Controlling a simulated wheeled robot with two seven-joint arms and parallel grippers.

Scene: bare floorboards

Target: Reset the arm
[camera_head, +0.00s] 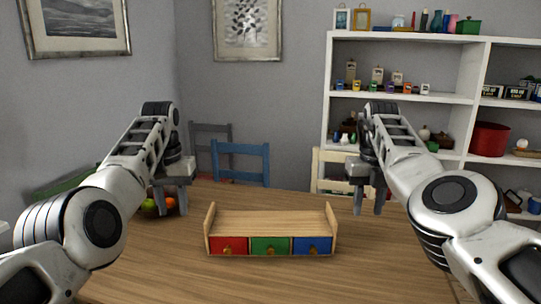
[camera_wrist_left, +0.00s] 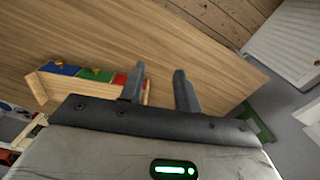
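My left gripper (camera_head: 171,212) hangs over the left part of the wooden table, pointing down, with its fingers apart and nothing between them. In the left wrist view its two fingers (camera_wrist_left: 159,70) are also apart and empty. My right gripper (camera_head: 368,212) hangs over the right part of the table, pointing down, fingers apart and empty. Both arms are bent and reach forward on either side of a small wooden drawer box (camera_head: 270,217). Neither gripper touches the box in the head view.
The box has red (camera_head: 228,245), green (camera_head: 270,245) and blue (camera_head: 312,245) drawers, all shut. Round green and orange items (camera_head: 149,205) are behind my left gripper. Chairs, including a blue one (camera_head: 241,160), stand beyond the table (camera_head: 200,285). A white shelf (camera_head: 400,100) stands at the back right.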

